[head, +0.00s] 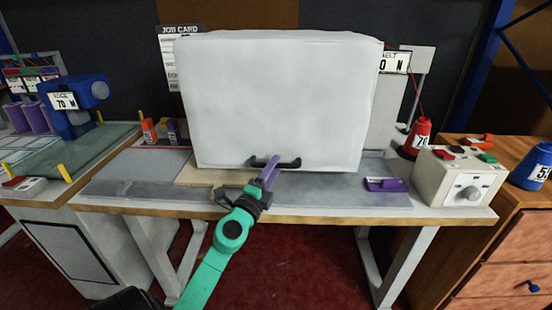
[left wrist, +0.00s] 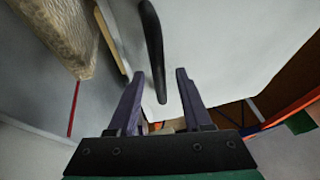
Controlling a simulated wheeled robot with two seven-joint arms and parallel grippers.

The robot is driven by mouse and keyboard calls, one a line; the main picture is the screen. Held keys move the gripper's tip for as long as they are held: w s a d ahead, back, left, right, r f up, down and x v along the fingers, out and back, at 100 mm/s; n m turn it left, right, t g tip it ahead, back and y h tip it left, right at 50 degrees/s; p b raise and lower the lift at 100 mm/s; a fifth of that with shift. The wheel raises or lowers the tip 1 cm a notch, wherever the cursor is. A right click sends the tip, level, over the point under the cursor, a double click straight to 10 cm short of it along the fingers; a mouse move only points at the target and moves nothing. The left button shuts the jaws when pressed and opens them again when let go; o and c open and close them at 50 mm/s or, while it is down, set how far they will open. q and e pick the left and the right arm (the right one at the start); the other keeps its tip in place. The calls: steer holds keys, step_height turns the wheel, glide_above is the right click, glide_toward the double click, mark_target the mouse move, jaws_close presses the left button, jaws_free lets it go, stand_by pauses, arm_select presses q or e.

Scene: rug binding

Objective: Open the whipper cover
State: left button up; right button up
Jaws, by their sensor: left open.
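The whipper cover is a large white box (head: 275,100) standing on the work table, closed down over what is under it. A black bar handle (head: 290,164) sits low on its front face. My left gripper (head: 269,173), with purple fingers on a green arm, is at the left part of the handle. In the left wrist view, the handle (left wrist: 153,45) runs down toward the gap between the two open fingers (left wrist: 157,85). I cannot tell whether either finger touches it. My right gripper is not in view.
A purple plate (head: 385,185) lies on the table right of the cover. A cream control box (head: 461,177) and a red cone (head: 418,137) stand farther right. A job card (head: 181,30) is behind. The table's front edge (head: 330,215) is clear.

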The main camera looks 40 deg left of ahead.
arm_select(q)
steer(key=shift+x, duration=0.9)
steer(key=shift+f, duration=0.1)
jaws_close()
stand_by(0.6)
